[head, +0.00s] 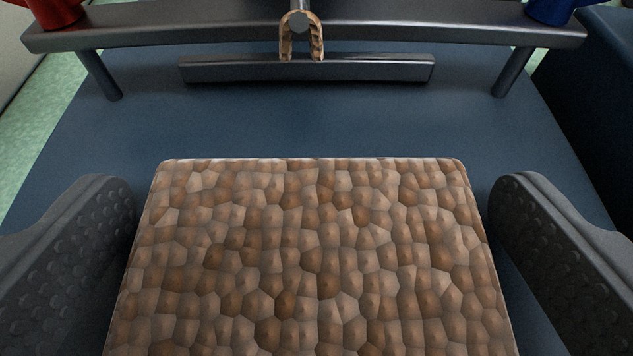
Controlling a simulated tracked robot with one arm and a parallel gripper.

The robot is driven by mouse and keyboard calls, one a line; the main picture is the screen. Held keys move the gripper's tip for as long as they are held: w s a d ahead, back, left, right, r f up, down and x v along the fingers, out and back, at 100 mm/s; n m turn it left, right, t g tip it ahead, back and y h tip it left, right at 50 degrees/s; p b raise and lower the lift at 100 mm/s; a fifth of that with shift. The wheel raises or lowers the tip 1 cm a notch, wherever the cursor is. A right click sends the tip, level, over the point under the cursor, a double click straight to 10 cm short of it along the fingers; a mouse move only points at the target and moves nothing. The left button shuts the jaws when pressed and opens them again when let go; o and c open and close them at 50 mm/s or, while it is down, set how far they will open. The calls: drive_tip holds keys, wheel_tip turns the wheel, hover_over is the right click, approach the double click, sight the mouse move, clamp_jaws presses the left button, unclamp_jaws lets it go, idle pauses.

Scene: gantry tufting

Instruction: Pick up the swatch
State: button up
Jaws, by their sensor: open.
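The swatch (310,260) is a thick, roughly square piece with a bumpy brown and tan cell pattern and rounded far corners. It fills the lower middle of the head view, and its near end is cut off by the frame. My gripper (314,215) is open, with one dark, studded finger on each side of the swatch. A gap shows between each fingertip and the swatch's side. Whether the fingers are level with the swatch is hard to tell.
The swatch lies over a dark blue surface (300,125). Beyond it is a dark metal bar (310,69), under a raised crossbeam (190,29) on two legs. A tan loop (287,45) hangs at the middle. A red object (55,10) and a blue object (552,10) sit on the beam's ends.

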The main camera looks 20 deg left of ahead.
drive_tip(key=shift+w+a, duration=0.1)
drive_tip(key=shift+w, duration=0.1)
drive_tip(key=c, duration=0.9)
drive_tip(key=shift+r, duration=0.15)
